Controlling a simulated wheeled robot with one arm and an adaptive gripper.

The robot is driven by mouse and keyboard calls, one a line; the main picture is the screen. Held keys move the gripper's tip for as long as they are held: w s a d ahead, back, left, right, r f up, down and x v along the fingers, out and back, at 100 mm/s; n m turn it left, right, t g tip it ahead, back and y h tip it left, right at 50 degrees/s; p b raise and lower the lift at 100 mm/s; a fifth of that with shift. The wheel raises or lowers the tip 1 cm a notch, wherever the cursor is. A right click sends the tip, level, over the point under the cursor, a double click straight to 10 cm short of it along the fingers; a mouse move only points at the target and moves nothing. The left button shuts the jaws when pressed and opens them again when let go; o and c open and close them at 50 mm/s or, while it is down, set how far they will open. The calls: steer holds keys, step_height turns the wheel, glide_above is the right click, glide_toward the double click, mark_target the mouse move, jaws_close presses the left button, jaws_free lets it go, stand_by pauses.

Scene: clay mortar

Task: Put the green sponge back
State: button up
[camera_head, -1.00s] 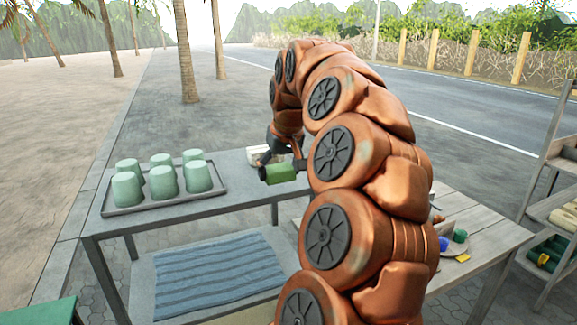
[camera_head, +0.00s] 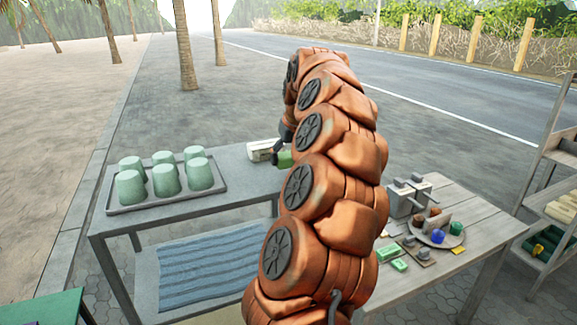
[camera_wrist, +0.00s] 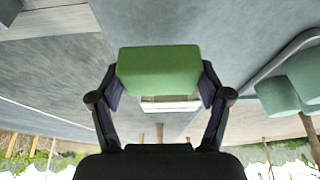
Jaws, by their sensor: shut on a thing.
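The green sponge (camera_wrist: 160,70) is a plain block held between the two fingers of my gripper (camera_wrist: 160,84), one finger on each side. In the head view the sponge (camera_head: 285,158) shows beside my arm, above the grey table (camera_head: 235,198). A small white box-like holder (camera_head: 261,151) stands at the back of that table, just left of the sponge. In the wrist view the holder (camera_wrist: 170,104) shows partly behind the sponge, which hides the rest of it. I cannot tell whether the sponge touches the holder.
A tray (camera_head: 165,199) with several upturned pale-green cups (camera_head: 167,179) stands left on the grey table. A striped blue cloth (camera_head: 208,268) lies on its lower shelf. The wooden table (camera_head: 475,205) on the right holds a plate (camera_head: 456,241), green blocks (camera_head: 390,252) and a grey rack (camera_head: 408,196).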

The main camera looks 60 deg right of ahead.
mark_target(289, 166)
steer(key=shift+a+f+p, duration=0.1)
steer(key=shift+f+p, duration=0.75)
steer(key=shift+f, duration=0.85)
steer(key=shift+f, duration=0.2)
steer(key=o, duration=1.1)
steer(key=shift+r, duration=0.2)
steer(key=shift+r, duration=0.15)
steer(key=b+v, duration=0.3)
steer(key=v, duration=0.8)
steer(key=shift+s+r, duration=0.1)
steer(key=shift+r, duration=0.25)
